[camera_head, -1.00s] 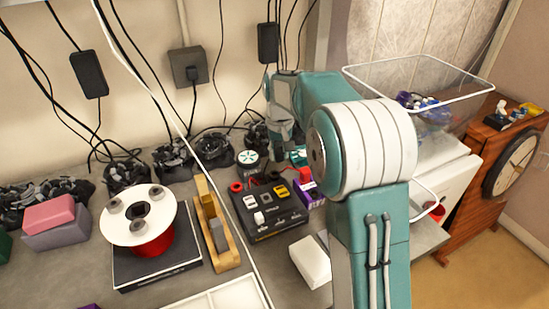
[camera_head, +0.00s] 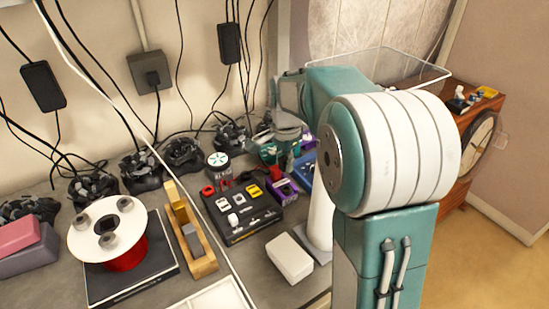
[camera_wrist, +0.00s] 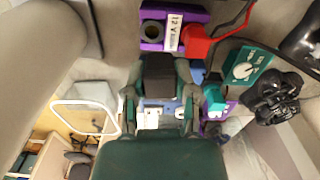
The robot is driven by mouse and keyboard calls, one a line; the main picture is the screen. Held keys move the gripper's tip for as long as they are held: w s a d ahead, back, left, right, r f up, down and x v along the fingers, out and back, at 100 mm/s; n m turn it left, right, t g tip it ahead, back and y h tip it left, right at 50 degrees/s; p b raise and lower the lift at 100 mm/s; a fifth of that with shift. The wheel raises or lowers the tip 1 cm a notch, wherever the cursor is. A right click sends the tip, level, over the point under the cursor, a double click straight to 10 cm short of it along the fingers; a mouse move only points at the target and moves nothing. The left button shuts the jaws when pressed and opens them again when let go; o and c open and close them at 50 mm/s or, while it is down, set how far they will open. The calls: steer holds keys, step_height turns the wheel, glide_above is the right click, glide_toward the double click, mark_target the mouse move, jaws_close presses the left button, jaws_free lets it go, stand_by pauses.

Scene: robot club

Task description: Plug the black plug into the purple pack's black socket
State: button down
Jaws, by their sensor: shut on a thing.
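The purple pack (camera_wrist: 192,18) shows at the top of the wrist view, with a "12 V" label. Its round black socket (camera_wrist: 153,29) faces the camera, and a red plug (camera_wrist: 195,43) sits at its right side. My gripper (camera_wrist: 159,80) is below the pack in that view, shut on the black plug (camera_wrist: 158,88). A small gap seems to lie between plug and socket; the plug's tip is hidden. In the head view a purple pack (camera_head: 286,188) stands right of the black switch panel, and my gripper (camera_head: 284,155) is just behind it, its fingers partly hidden.
The black switch panel (camera_head: 240,215) and a white box (camera_head: 289,258) are near the pack. A green meter (camera_wrist: 250,66) and black cables lie to the right in the wrist view. A red spool (camera_head: 126,252) and wooden block (camera_head: 199,245) stand left. Bare bench is scarce.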

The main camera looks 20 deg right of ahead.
steer(key=shift+s+d+m, duration=0.3)
steer(key=shift+s+m, duration=0.1)
steer(key=shift+m, duration=0.3)
glide_above(287, 191)
steer(key=shift+f, duration=2.65)
steer(key=shift+s+f, duration=0.1)
steer(key=shift+f, duration=0.75)
stand_by(0.5)
steer(key=shift+c, duration=1.8)
jaws_free()
steer(key=shift+r, duration=0.15)
